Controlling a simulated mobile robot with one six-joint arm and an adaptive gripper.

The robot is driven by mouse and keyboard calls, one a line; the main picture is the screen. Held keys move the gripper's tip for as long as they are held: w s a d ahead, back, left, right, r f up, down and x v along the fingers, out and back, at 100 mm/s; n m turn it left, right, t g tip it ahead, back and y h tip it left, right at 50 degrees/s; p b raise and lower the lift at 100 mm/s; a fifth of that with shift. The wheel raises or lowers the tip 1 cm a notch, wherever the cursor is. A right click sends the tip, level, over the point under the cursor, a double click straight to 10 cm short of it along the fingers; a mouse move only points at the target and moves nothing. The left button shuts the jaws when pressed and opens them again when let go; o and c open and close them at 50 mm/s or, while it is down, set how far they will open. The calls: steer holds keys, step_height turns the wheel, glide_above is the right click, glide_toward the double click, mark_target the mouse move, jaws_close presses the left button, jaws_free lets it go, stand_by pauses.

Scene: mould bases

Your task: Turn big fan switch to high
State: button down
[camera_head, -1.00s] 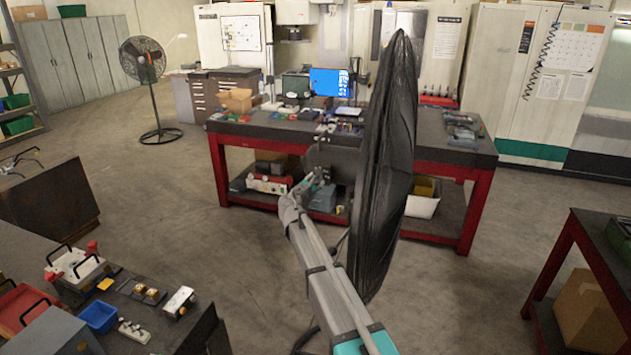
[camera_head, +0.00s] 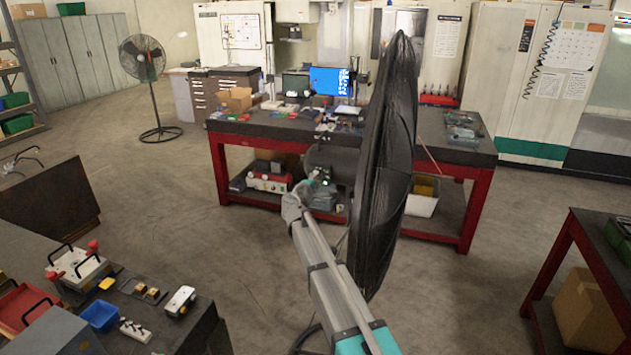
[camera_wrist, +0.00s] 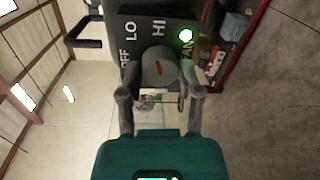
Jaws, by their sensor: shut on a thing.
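The big fan (camera_head: 385,170) stands close in front of me in the head view, its black guard seen nearly edge-on. Its dark motor housing (camera_head: 338,165) is left of the guard. In the wrist view, its switch panel (camera_wrist: 172,38) shows OFF, LO and HI labels and a lit green lamp (camera_wrist: 186,36). The round dark switch knob (camera_wrist: 158,68) carries a small red mark, pointing roughly up towards the HI side; its exact setting is hard to read. My gripper (camera_wrist: 159,92) has a finger on either side of the knob and is shut on it. The fingertips are partly hidden.
A red-framed workbench (camera_head: 270,130) with a monitor and clutter stands behind the fan. Another pedestal fan (camera_head: 143,60) is at the back left. A dark table with tools (camera_head: 125,290) is at the lower left. Floor is clear between them.

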steer(key=m, duration=0.3)
steer(key=shift+d, duration=0.15)
steer(key=shift+m+y, duration=0.3)
steer(key=shift+c, duration=1.3)
jaws_free()
steer(key=shift+n, duration=0.4)
